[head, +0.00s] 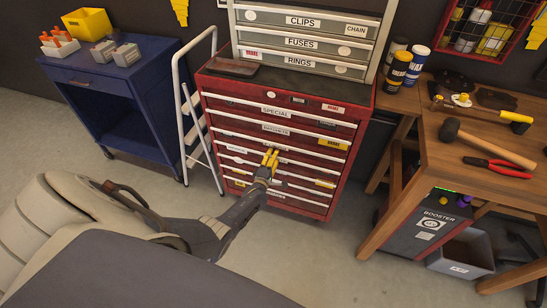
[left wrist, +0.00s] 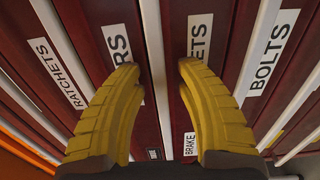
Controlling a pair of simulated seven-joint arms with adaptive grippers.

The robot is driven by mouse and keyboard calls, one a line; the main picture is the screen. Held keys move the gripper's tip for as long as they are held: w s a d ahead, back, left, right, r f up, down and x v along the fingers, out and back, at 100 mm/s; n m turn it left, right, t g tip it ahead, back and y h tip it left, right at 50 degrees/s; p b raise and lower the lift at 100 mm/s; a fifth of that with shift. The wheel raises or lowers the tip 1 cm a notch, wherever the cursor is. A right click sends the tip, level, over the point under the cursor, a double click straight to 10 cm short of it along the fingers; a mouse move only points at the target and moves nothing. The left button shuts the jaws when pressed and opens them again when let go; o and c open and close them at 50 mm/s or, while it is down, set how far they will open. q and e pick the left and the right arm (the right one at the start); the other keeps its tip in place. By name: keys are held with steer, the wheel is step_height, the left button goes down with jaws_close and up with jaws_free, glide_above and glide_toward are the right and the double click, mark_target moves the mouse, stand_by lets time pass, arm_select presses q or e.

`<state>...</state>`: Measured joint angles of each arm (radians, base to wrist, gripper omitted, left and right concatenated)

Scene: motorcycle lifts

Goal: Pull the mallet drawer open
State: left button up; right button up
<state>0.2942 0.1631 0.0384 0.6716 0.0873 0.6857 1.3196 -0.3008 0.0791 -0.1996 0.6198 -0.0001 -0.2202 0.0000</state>
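The red tool cabinet (head: 300,118) stands in the middle of the head view, with a stack of labelled drawers and long white handle strips. My left gripper (head: 271,158) is at the front of its lower drawers. In the left wrist view its two yellow fingers (left wrist: 159,70) are apart, one on each side of a white handle strip (left wrist: 153,40); I see gaps beside the strip. A drawer label ending in "ETS" (left wrist: 199,38) is partly hidden by the right finger; I cannot read its full word. All cabinet drawers look shut. My right gripper is out of view.
A white folded step stool (head: 195,110) and a blue cart (head: 120,95) stand left of the cabinet. A wooden bench (head: 440,155) with a black-headed mallet (head: 450,130) and red pliers (head: 498,168) stands at right. The floor before the cabinet is clear.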

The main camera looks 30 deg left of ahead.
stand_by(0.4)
arm_select(q)
jaws_close()
